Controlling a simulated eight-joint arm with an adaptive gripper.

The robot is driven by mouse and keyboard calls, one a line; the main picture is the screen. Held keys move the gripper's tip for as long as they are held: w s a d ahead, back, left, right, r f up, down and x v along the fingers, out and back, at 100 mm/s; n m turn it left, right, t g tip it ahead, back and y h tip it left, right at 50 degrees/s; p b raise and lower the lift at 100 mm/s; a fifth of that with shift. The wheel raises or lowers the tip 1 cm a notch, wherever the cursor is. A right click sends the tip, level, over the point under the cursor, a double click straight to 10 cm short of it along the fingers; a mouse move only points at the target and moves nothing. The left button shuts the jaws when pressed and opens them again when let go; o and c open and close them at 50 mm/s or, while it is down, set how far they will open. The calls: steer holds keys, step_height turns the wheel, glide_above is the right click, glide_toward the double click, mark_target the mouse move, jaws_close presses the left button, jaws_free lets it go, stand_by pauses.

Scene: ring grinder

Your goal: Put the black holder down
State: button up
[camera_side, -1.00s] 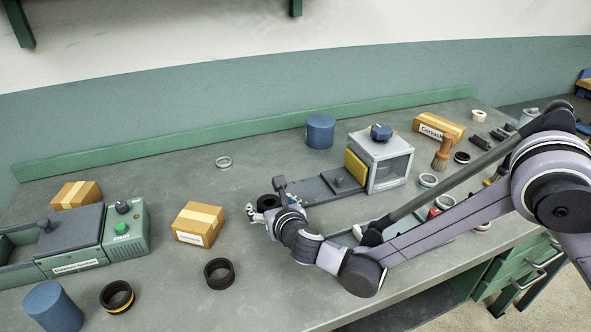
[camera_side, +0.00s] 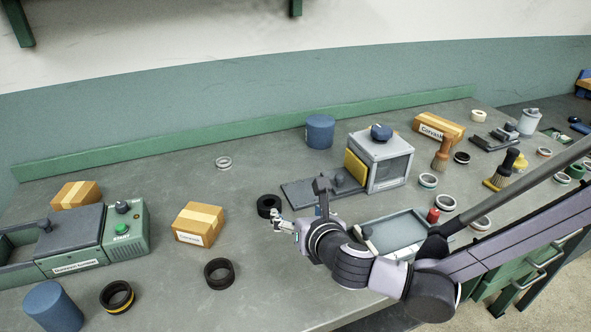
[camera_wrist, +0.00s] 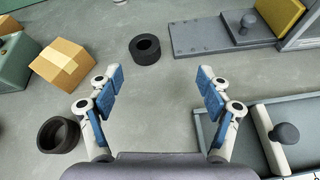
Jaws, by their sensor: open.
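A black ring-shaped holder (camera_side: 269,206) stands on the grey bench, left of the grinder's base plate. It also shows in the wrist view (camera_wrist: 145,49), ahead of my fingers and apart from them. My gripper (camera_side: 279,226) is just in front of this holder in the side view. In the wrist view my gripper (camera_wrist: 158,85) is open, with its blue finger pads wide apart and only bare bench between them. A second black ring (camera_side: 219,273) stands nearer the front edge, and it shows at the lower left of the wrist view (camera_wrist: 58,135).
A cardboard box (camera_side: 201,224) stands left of the holder. The grey base plate (camera_side: 303,193) and the grinder housing (camera_side: 387,158) are to the right. A grey tray (camera_side: 392,236) lies beside my wrist. A yellow-banded black ring (camera_side: 117,297) is at front left. Bench behind the holder is clear.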

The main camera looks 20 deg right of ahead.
steer(key=s+d+r+m+g+h, duration=0.1)
steer(key=s+d+r+m+g, duration=0.15)
steer(key=d+m, duration=0.65)
steer(key=s+d+r+m+g, duration=0.2)
steer(key=s+d+m, duration=0.1)
steer(key=d+m, duration=0.65)
steer(key=s+d+m+g+y, duration=0.1)
steer(key=s+d+m, duration=0.8)
steer(key=s+m, duration=0.3)
steer(key=shift+d+f+m, duration=0.25)
steer(key=shift+d+m, duration=0.1)
steer(key=shift+m, duration=0.8)
steer(key=shift+s+m, duration=0.4)
steer(key=shift+m, duration=0.1)
steer(key=shift+c, duration=1.1)
steer(key=shift+g, duration=0.25)
